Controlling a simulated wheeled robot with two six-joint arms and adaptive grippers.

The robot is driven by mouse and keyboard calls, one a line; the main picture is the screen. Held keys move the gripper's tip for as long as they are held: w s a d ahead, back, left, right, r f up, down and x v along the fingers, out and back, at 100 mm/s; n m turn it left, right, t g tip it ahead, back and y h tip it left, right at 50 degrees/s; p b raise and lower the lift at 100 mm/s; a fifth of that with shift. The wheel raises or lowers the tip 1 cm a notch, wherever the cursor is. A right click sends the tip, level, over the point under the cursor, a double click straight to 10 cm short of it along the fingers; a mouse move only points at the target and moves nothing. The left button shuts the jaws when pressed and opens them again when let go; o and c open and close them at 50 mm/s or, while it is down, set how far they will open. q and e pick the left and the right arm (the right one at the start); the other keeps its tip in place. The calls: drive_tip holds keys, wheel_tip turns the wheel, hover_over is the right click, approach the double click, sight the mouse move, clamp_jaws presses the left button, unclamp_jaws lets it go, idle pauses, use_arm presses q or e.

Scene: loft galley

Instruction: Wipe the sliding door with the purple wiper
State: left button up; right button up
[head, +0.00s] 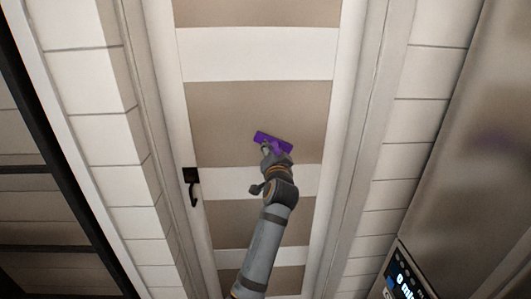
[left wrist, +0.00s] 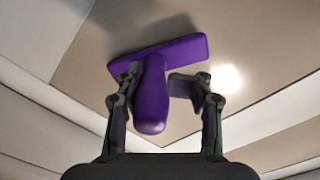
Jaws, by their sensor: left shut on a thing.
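The purple wiper (head: 272,141) is held in my left gripper (head: 270,154) in front of the sliding door (head: 255,110). The door has wide beige panels and white cross bars, and the wiper is over a beige panel. In the left wrist view the wiper's handle (left wrist: 151,100) is between the fingers of my left gripper (left wrist: 168,92), with its wide flat head (left wrist: 160,58) beyond the fingertips. The head is close to the door surface; I cannot tell whether it touches. My right gripper is not in view.
A black door handle (head: 193,187) is on the door's left side. White frame posts and tiled walls flank the door. A metallic appliance (head: 475,150) with a lit display (head: 405,284) stands at the right.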

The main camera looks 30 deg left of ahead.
use_arm(q)
drive_tip(key=shift+w+d, duration=0.15)
drive_tip(key=shift+d, duration=0.05)
drive_tip(key=shift+d, duration=0.15)
drive_tip(key=shift+w+d+b, duration=0.6)
drive_tip(key=shift+w+d, duration=0.05)
drive_tip(key=shift+d, duration=0.3)
drive_tip(key=shift+w+d+r, duration=0.1)
drive_tip(key=shift+w+d, duration=0.1)
drive_tip(key=shift+d, duration=0.1)
